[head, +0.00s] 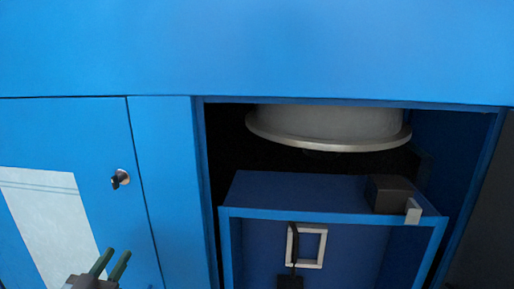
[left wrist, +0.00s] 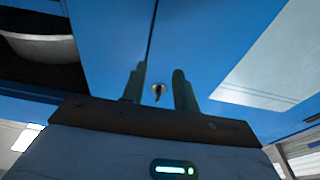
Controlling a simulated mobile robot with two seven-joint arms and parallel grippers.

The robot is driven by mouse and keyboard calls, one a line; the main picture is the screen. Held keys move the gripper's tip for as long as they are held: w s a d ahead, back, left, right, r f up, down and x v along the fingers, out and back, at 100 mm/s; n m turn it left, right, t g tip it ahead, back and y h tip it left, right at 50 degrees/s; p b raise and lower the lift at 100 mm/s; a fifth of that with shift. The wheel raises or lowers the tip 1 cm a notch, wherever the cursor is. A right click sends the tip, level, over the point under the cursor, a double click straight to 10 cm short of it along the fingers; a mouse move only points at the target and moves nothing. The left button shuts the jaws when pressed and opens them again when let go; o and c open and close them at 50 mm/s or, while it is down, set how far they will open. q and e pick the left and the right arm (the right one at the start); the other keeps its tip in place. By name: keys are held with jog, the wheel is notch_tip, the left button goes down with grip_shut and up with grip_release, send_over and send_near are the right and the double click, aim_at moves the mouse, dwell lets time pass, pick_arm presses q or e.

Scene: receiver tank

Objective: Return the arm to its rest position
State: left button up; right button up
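My left gripper (head: 116,252) is at the lower left of the head view, in front of the blue cabinet door (head: 85,135). Its two green fingers are apart with nothing between them. In the left wrist view the same fingers (left wrist: 159,70) stand apart, and the door's lock with its key (left wrist: 158,91) shows in the gap behind them, apart from the fingers. In the head view the lock (head: 120,179) is above the fingertips. Most of my left arm is out of the head view. My right gripper is in neither view.
The open compartment on the right holds a white round tank (head: 330,122) with a pale rim. Below it is a blue box frame (head: 300,190) with a black block (head: 388,193) and a pale square frame (head: 318,247). A white panel (head: 50,215) is on the door.

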pick_arm(q)
jog(key=s+d+f+g, duration=0.4)
jog(key=s+f, duration=0.5)
jog(key=f, duration=0.5)
jog(key=s+d+f+g, duration=0.45)
jog(key=s+f, duration=0.45)
jog(key=f, duration=0.5)
jog(key=s+d+f+g, duration=0.1)
jog(key=s+d+f, duration=0.1)
jog(key=s, duration=0.3)
jog(key=s+d+f+m+g, duration=0.1)
jog(key=s+d+f, duration=0.1)
jog(key=s+f, duration=0.2)
jog(key=shift+s, duration=0.95)
jog(key=shift+s, duration=0.1)
